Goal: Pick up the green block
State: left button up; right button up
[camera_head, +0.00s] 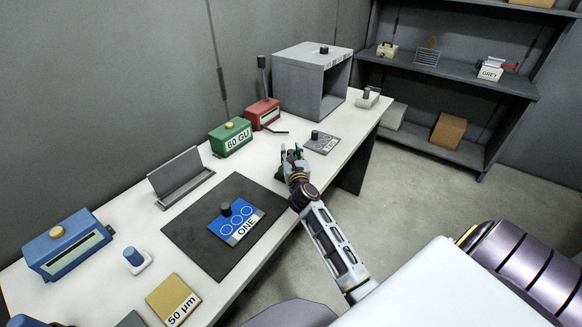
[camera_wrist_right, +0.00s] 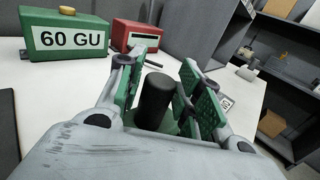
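A green block (camera_wrist_right: 185,128) with an upright black cylindrical knob (camera_wrist_right: 155,100) sits at the table's front edge, mostly hidden by my right gripper. In the head view only a dark green bit of it (camera_head: 280,176) shows beside the gripper. My right gripper (camera_head: 293,156) is open, with its green-padded fingers on either side of the knob in the right wrist view (camera_wrist_right: 168,85). A gap shows between the knob and the right-hand finger; contact on the other side is unclear. My left gripper is not in view.
A green box marked 60 GU (camera_head: 231,138) and a red box (camera_head: 262,113) stand behind. A grey plate with a knob (camera_head: 322,142) lies to the right, before a grey oven-like box (camera_head: 309,80). A blue ONE plate (camera_head: 237,222) lies on a dark mat (camera_head: 190,232).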

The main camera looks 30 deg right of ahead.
grip_shut()
jog(key=shift+r, duration=0.1)
jog(key=shift+r+p, duration=0.3)
jog(key=shift+r, duration=0.5)
notch_tip(320, 180, up, 8)
jog(key=shift+r+p, duration=0.2)
jog(key=shift+p, duration=0.65)
